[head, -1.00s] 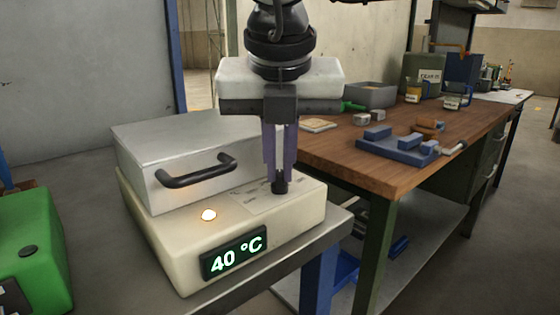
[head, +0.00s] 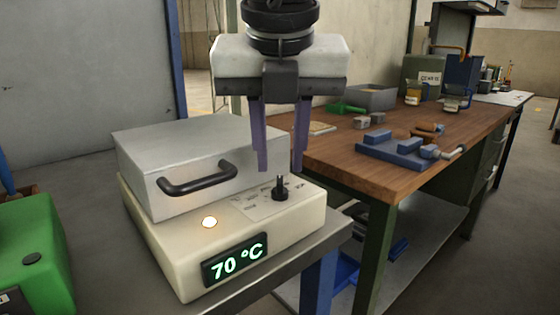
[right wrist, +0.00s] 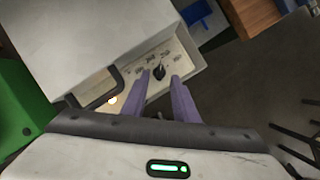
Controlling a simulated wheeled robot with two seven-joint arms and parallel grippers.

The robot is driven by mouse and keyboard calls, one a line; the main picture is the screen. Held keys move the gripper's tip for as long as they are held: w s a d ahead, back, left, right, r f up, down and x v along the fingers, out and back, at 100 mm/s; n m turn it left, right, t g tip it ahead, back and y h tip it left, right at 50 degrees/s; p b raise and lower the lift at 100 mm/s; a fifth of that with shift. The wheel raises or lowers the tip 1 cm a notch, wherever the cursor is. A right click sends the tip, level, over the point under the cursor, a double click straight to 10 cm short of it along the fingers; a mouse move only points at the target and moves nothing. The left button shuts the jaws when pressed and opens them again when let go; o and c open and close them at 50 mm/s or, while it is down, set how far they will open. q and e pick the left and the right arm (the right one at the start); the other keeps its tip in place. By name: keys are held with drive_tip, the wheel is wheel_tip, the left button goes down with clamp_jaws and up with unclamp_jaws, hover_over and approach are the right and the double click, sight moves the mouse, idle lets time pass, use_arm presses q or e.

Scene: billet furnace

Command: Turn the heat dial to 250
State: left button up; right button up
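The heat dial (head: 280,189) is a small black knob with a pointer on the top of the cream furnace base (head: 160,250). Printed marks surround it, too small to read. The display (head: 235,259) reads 70 °C. My right gripper (head: 279,168) is open, its purple fingers apart just above the dial and not gripping it. My left gripper is not in view.
The furnace's grey lid (head: 200,150) with a black handle (head: 198,180) stands left of the dial. A lit lamp (head: 209,222) is on the base. A wooden workbench (head: 400,180) with a blue vise (head: 395,150) stands to the right. A green object (head: 30,240) is at the left.

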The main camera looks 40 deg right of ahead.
use_arm(q)
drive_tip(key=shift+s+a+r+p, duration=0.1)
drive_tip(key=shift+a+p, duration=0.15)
drive_tip(key=shift+p, duration=0.6)
use_arm(e)
drive_tip(key=v, duration=0.6)
drive_tip(key=shift+r, duration=0.2)
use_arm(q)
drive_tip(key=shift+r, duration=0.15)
use_arm(e)
drive_tip(key=shift+s, duration=0.2)
